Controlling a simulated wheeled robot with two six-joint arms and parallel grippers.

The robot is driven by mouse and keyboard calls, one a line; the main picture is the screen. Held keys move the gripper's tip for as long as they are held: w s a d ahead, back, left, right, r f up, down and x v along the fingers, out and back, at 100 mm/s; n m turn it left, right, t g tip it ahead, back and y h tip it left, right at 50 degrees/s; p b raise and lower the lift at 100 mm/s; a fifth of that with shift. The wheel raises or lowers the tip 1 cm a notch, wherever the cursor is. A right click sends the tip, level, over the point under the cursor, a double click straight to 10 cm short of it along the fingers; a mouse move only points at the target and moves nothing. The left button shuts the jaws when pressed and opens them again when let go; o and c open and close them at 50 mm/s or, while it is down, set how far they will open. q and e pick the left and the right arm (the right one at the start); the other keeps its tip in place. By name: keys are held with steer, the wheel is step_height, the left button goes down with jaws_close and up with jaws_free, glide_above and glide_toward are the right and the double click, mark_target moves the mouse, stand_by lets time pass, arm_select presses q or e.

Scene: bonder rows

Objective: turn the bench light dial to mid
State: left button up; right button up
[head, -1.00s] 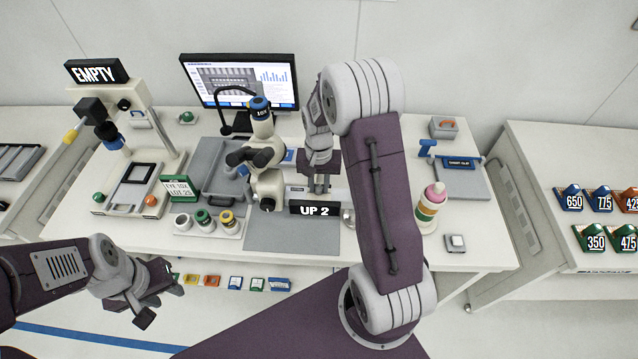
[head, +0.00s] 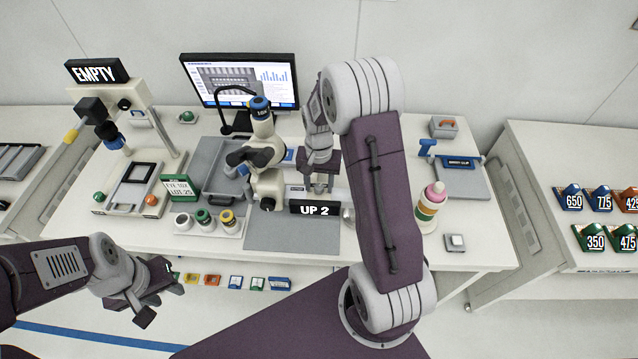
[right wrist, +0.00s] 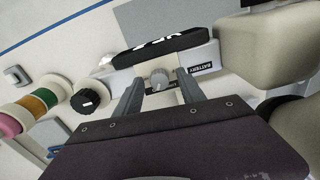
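A small grey knob (right wrist: 160,79) with a pale pointer line sits on a white panel beside a black label in the right wrist view. I take it to be the bench light dial; the label is too small to read surely. My right gripper (right wrist: 159,82) is open, with one finger on each side of the knob and visible gaps between. In the head view the right gripper (head: 320,184) is behind the "UP 2" sign (head: 315,208), and the knob is hidden there. My left gripper (head: 162,301) is open and empty in front of the bench.
Small cups (head: 204,219) stand in front of the microscope. A grey mat (head: 290,236) is clear.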

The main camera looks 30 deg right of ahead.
mark_target(319, 186)
step_height(319, 186, up, 9)
steer(key=b, duration=0.1)
stand_by(0.3)
steer(key=shift+a, duration=0.1)
steer(key=s+a+f+n+b, duration=0.1)
steer(key=s+a+f+n, duration=0.2)
steer(key=s, duration=0.3)
steer(key=s+a+f+n+t+b, duration=0.1)
steer(key=s+a+f+n, duration=0.2)
steer(key=s, duration=0.4)
steer(key=shift+a+f+n, duration=0.4)
steer(key=shift+a+n, duration=0.1)
steer(key=shift+a, duration=0.35)
